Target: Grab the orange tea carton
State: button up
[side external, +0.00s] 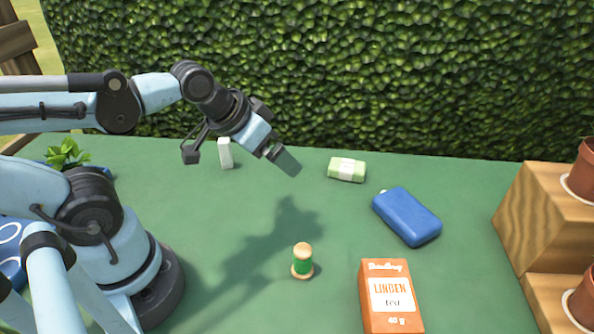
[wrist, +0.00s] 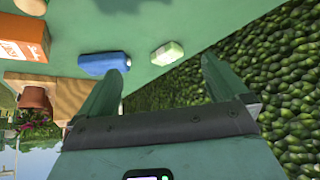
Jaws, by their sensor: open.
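The orange tea carton (side external: 391,300) stands on the green table at the front right of the side view, with a white label reading "LINDEN". In the wrist view the carton (wrist: 24,38) shows at the upper left, cut by the frame edge. My gripper (side external: 287,162) is up in the air above the back of the table, left of and well behind the carton. In the wrist view my gripper (wrist: 157,80) has its two fingers spread, with nothing between them. The carton is apart from the gripper.
A blue case (side external: 406,217) lies behind the carton. A pale green wrapped packet (side external: 347,169), a green thread spool (side external: 302,262) and a white block (side external: 225,153) are also on the table. A wooden step stand (side external: 540,215) with pots is at right; a hedge (side external: 330,75) borders the back.

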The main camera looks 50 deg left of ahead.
jog(key=shift+d, duration=0.1)
jog(key=w+d+m+g+h, duration=0.6)
jog(key=d+m, duration=0.4)
jog(key=d, duration=0.1)
jog(key=m+g+h, duration=0.4)
jog(key=m+g, duration=0.4)
jog(key=m, duration=0.7)
send_near(390, 290)
jog(key=x, duration=1)
jog(key=shift+s+d+f, duration=0.1)
jog(key=shift+s+d, duration=0.05)
jog(key=c, duration=0.9)
